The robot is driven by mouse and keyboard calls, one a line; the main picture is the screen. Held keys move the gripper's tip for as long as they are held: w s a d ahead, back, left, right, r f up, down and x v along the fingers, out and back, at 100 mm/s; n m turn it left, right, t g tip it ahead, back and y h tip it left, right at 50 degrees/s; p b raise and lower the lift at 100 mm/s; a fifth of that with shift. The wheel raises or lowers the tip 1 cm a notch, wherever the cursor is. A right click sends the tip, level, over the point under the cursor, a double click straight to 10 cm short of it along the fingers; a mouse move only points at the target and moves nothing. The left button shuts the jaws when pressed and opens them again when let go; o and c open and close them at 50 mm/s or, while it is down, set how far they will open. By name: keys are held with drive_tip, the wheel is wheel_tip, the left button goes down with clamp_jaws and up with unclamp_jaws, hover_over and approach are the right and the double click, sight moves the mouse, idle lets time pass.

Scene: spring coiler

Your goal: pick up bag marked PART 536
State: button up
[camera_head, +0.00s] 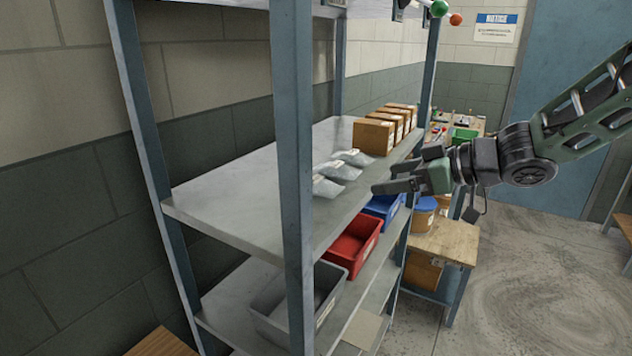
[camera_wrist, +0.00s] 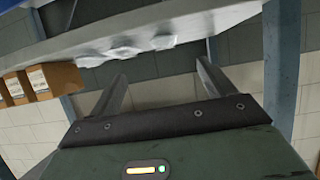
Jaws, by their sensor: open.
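Several pale grey bags with small labels lie in a row on the upper shelf in the head view; the nearest bag (camera_head: 326,187) is beside the rack's post, a middle bag (camera_head: 338,171) and a far bag (camera_head: 353,157) lie behind it. The label text is too small to read, so I cannot tell which is PART 536. My gripper (camera_head: 386,177) is open and empty at the front edge of the shelf, right of the bags and apart from them. The wrist view shows the fingers (camera_wrist: 158,85) spread, with the pale bags (camera_wrist: 125,48) beyond them.
Cardboard boxes (camera_head: 375,136) stand behind the bags on the same shelf (camera_head: 235,205). A rack post (camera_head: 292,150) rises in front at left. Red (camera_head: 352,245), blue (camera_head: 382,208) and grey (camera_head: 295,300) bins sit on the shelf below. The shelf's left part is bare.

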approach(329, 183)
drive_tip(key=x, duration=0.7)
drive_tip(key=shift+w+d+f, duration=0.2)
drive_tip(key=shift+d+f, duration=0.05)
drive_tip(key=shift+f, duration=0.05)
drive_tip(key=shift+a+r+p+x, duration=0.15)
drive_tip(key=shift+p+x, duration=0.25)
drive_tip(key=shift+x, duration=0.95)
drive_tip(key=shift+a+r+p+x, duration=0.15)
drive_tip(key=shift+p+x, duration=0.2)
drive_tip(key=shift+x, duration=1)
drive_tip(key=shift+s, duration=0.15)
drive_tip(key=c, duration=1.2)
